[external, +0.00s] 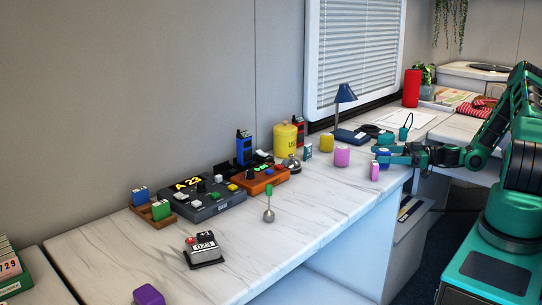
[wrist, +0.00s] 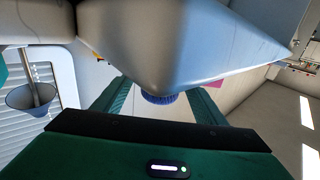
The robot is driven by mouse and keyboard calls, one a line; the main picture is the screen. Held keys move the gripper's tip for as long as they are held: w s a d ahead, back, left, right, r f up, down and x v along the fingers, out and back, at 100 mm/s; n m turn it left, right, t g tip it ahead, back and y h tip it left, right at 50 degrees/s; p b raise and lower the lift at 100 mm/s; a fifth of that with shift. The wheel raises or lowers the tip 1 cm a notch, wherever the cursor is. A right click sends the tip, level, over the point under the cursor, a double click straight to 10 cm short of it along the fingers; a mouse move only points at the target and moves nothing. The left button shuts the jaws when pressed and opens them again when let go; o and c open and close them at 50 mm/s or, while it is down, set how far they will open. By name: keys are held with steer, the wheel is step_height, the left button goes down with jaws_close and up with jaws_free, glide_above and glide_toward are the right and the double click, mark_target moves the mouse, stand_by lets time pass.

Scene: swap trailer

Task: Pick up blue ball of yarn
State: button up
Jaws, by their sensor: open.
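The blue ball of yarn (external: 384,157) is near the right edge of the white marble-look counter, partly hidden by my gripper. My gripper (external: 377,156) reaches in from the right and is open, with its fingers at the ball. In the wrist view, a ribbed blue strip of the ball (wrist: 158,99) shows between the two green fingers (wrist: 160,102). A large pale shape covers the rest of it there. I cannot tell whether the fingers touch the ball.
A teal object with a loop (external: 385,137) is just behind. A blue lamp (external: 345,95) stands farther back.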

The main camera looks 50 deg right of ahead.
steer(key=c, duration=1.1)
